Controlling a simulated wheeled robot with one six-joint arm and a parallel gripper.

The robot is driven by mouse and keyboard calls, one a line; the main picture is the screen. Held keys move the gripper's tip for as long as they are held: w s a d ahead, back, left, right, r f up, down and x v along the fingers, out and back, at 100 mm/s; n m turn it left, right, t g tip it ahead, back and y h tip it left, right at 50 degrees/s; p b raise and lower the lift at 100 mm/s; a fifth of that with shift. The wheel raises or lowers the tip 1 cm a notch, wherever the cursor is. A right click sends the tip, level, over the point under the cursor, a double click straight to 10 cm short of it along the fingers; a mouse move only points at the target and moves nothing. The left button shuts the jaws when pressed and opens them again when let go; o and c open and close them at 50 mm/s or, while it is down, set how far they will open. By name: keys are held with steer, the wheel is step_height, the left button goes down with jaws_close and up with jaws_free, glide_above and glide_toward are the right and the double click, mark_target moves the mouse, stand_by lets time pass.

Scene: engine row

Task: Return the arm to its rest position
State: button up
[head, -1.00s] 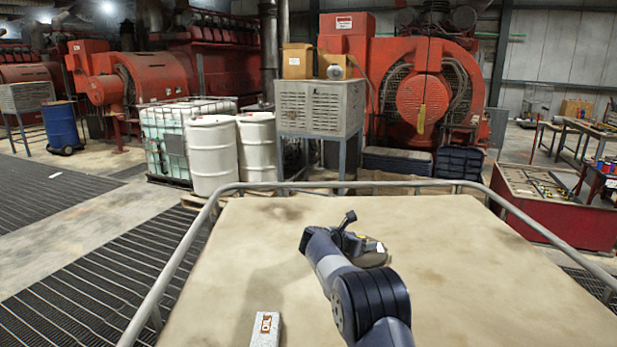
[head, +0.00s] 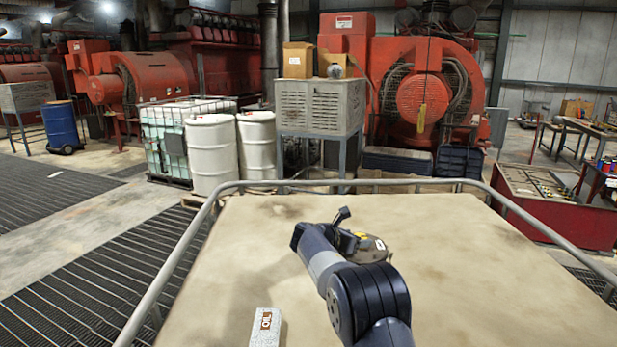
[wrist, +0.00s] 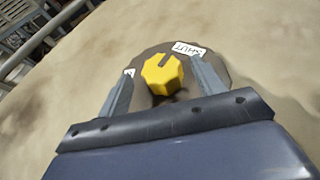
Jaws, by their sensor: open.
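My gripper (wrist: 161,68) is open and empty, with its two grey fingers apart. In the wrist view a yellow knob (wrist: 162,75) shows between and beyond the fingers. It sits on a round dark plate (wrist: 217,66) with a white "SHUT" label (wrist: 189,49) at its upper right. A second label is mostly hidden by the left finger. A dark mark on the knob slants toward the "SHUT" side. In the head view my arm (head: 345,280) reaches over the tan table (head: 470,270), its wrist just left of the plate (head: 376,250). My fingers are hidden there.
A pale block with a brown label (head: 265,326) lies on the table left of my arm. A metal rail (head: 172,262) runs around the table edge. The table's right side is clear. White drums (head: 211,155) and a red engine (head: 420,95) stand beyond.

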steer(key=p+x, duration=0.1)
steer(key=x, duration=0.2)
steer(key=shift+w+d, duration=0.15)
steer(key=shift+w+f+n+y, duration=0.1)
steer(key=shift+f+n+y, duration=0.05)
steer(key=shift+n+y, duration=0.15)
steer(key=shift+s+n+t+y, duration=0.2)
steer(key=shift+n+t+y, duration=0.25)
steer(key=shift+t, duration=0.25)
steer(key=shift+w+n+t+y, duration=0.1)
steer(key=shift+n+t+y, duration=0.8)
steer(key=shift+n+y, duration=0.75)
steer(key=shift+n+t+y, duration=0.5)
steer(key=shift+n+y, duration=1.1)
steer(key=shift+y, duration=0.2)
steer(key=shift+f+n+y+b, duration=0.15)
steer(key=shift+n+y+b, duration=0.95)
steer(key=shift+y+b, duration=0.2)
steer(key=shift+n+g+y+b, duration=0.5)
steer(key=shift+n+y+b, duration=0.8)
steer(key=shift+n+y, duration=0.65)
steer(key=shift+r+y, duration=0.2)
steer(key=shift+y, duration=0.15)
steer(key=shift+b+v, duration=0.45)
steer(key=shift+v, duration=0.85)
steer(key=shift+r, duration=0.1)
